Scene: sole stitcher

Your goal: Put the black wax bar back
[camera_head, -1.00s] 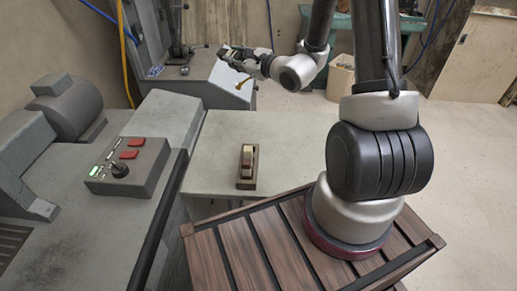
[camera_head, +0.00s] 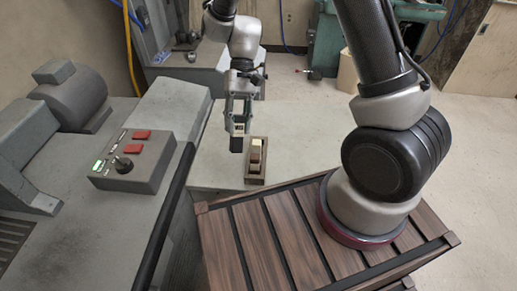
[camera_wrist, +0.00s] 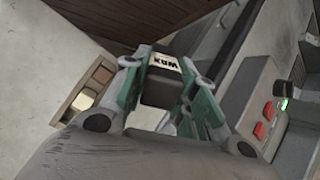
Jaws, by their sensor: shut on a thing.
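The black wax bar (camera_head: 237,145) is in my gripper (camera_head: 238,124), which points down and is shut on it.
A grey control box (camera_head: 130,165) with red buttons and a black knob stands on the machine bed at left. A dark rail (camera_head: 168,212) edges that bed. My slatted wooden base is in front. The pale table (camera_head: 212,168) is otherwise clear around the holder.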

